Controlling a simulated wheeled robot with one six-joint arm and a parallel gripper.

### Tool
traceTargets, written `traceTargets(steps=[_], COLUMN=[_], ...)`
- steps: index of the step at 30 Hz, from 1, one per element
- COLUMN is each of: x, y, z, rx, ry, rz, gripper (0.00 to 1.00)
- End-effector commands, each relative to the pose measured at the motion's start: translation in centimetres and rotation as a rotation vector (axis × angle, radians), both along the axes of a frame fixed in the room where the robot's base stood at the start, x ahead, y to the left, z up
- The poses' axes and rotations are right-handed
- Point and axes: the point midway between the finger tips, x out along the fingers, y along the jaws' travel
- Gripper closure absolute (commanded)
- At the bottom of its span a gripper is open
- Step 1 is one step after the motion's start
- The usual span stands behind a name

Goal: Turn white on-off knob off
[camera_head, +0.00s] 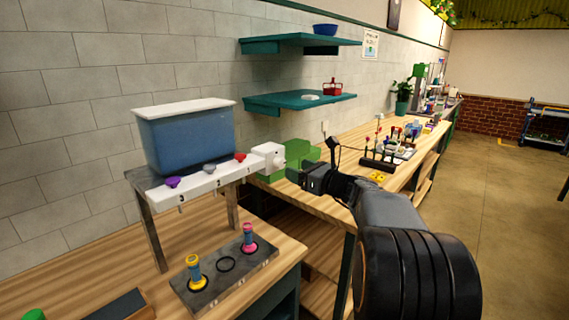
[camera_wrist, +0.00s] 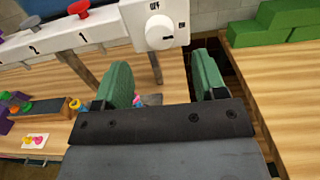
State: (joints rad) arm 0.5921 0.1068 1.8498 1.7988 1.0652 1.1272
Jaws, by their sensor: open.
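The white on-off knob (camera_wrist: 160,36) is on the right end of the white dispenser panel (camera_wrist: 105,30), with OFF printed above it and ON to its right. Its dark mark lies roughly level. In the head view the knob (camera_head: 276,160) sticks out at the panel's right end, left of my gripper (camera_head: 293,176). In the wrist view my gripper (camera_wrist: 166,88) is open, its green fingers apart with nothing between them. The knob is beyond the fingertips, apart from them.
Red (camera_head: 240,157), grey (camera_head: 209,168) and purple (camera_head: 172,182) knobs sit along the panel under the blue tank (camera_head: 190,140). Green blocks (camera_head: 300,152) stand just behind and right. Below is a grey tray (camera_head: 225,280) with yellow (camera_head: 194,272) and pink (camera_head: 249,238) bottles.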

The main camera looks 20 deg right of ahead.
Motion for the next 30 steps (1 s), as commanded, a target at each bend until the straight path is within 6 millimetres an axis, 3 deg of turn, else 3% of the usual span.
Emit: traceTargets(steps=[6, 12, 25, 30], x=[3.2, 4.9, 5.4, 5.4], y=[1.6, 2.3, 2.5, 2.5], z=[0.1, 0.0, 0.0, 0.0], rx=[0.000, -0.002, -0.002, -0.002], ry=[0.001, 0.000, 0.000, 0.000], rz=[0.003, 0.001, 0.000, 0.000], gripper=[0.35, 0.35, 0.35, 0.51])
